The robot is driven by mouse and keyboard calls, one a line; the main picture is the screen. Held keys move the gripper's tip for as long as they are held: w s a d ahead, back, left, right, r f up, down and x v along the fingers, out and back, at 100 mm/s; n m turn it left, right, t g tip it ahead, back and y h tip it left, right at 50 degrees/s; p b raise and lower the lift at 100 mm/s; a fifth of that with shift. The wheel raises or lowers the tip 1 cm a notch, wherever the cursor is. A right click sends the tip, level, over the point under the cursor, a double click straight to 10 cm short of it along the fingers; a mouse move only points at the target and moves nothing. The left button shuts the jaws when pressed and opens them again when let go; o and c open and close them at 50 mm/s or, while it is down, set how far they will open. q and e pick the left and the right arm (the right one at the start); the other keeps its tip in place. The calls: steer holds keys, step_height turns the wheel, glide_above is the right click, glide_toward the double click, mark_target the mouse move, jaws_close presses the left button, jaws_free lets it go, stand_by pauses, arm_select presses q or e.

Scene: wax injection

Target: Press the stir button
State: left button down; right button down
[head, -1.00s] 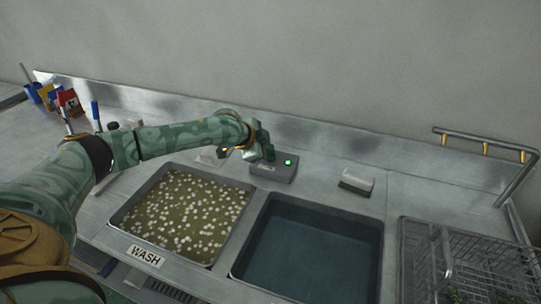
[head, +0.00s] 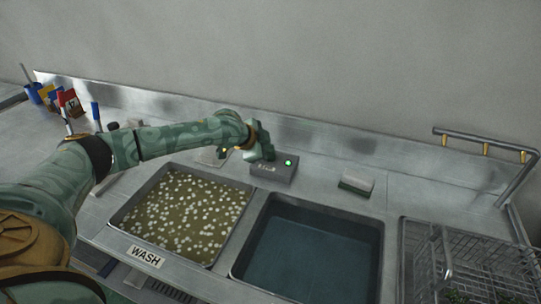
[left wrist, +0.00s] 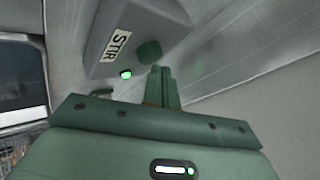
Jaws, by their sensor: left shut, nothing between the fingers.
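The grey stir box (head: 284,175) stands on the counter behind the two basins. Its STIR label (left wrist: 118,45) reads clearly in the left wrist view. A dark green button (left wrist: 149,51) sits on the box beside the label. A small green light (head: 288,162) glows on the box and also shows in the left wrist view (left wrist: 126,74). My left gripper (left wrist: 161,70) is shut and empty, its fingertips right at the button's edge in the picture; I cannot tell whether they touch it. In the head view my left gripper (head: 265,152) covers the button area. My right gripper is out of view.
The left basin, with a WASH sign (head: 145,256), holds murky water with many pale bits. The right basin (head: 310,250) holds dark water. A sponge block (head: 356,182) lies right of the box. A wire basket (head: 470,265) is at the far right.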

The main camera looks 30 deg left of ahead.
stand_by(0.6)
arm_select(q)
steer(key=shift+f, duration=0.4)
steer(key=shift+r+p, duration=0.5)
steer(key=shift+p, duration=0.3)
steer(key=shift+f, duration=0.1)
step_height(320, 180, up, 6)
steer(key=p, duration=0.6)
steer(key=shift+r, duration=0.2)
steer(key=shift+f, duration=0.2)
